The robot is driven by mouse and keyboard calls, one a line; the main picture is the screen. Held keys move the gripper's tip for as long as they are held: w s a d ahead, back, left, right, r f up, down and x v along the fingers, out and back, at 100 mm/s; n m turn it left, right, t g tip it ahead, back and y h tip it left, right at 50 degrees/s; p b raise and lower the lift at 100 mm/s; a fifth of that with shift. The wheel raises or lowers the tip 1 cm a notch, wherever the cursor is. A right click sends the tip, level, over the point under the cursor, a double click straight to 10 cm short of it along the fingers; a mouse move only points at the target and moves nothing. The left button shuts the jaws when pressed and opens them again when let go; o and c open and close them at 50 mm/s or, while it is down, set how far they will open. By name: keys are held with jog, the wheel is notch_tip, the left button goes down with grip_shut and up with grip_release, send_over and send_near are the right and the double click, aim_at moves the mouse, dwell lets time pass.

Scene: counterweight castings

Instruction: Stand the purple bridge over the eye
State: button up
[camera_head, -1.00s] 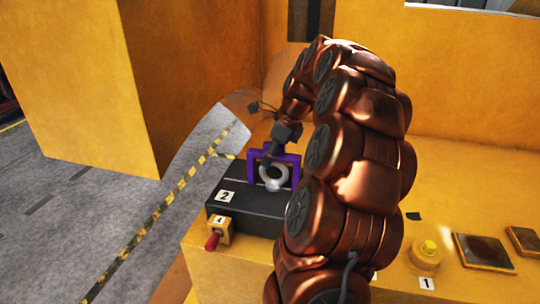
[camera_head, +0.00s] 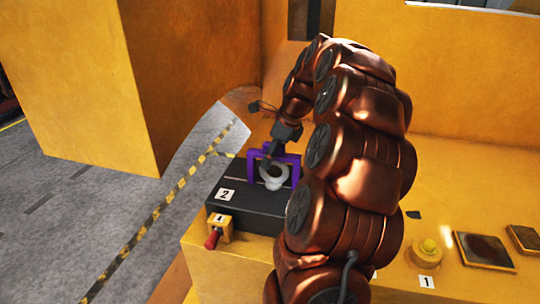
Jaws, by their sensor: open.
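The purple bridge (camera_head: 257,154) stands upright on the black block labelled 2 (camera_head: 240,202). The pale metal eye (camera_head: 273,178) rises from the top of the same block. The bridge's top bar and legs show behind and around the eye in this view; I cannot tell whether it stands exactly over the eye or just behind it. My gripper (camera_head: 268,162) is open at the bridge, with a dark finger in front of the top bar. Its other finger is hard to make out. My copper-coloured arm hides the area right of the block.
A yellow box with a red-handled switch (camera_head: 213,239) sits at the block's front left. A yellow button (camera_head: 428,249) and dark plates (camera_head: 484,250) lie right of my arm.

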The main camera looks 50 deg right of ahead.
jog(key=v, duration=1.2)
dwell(0.8)
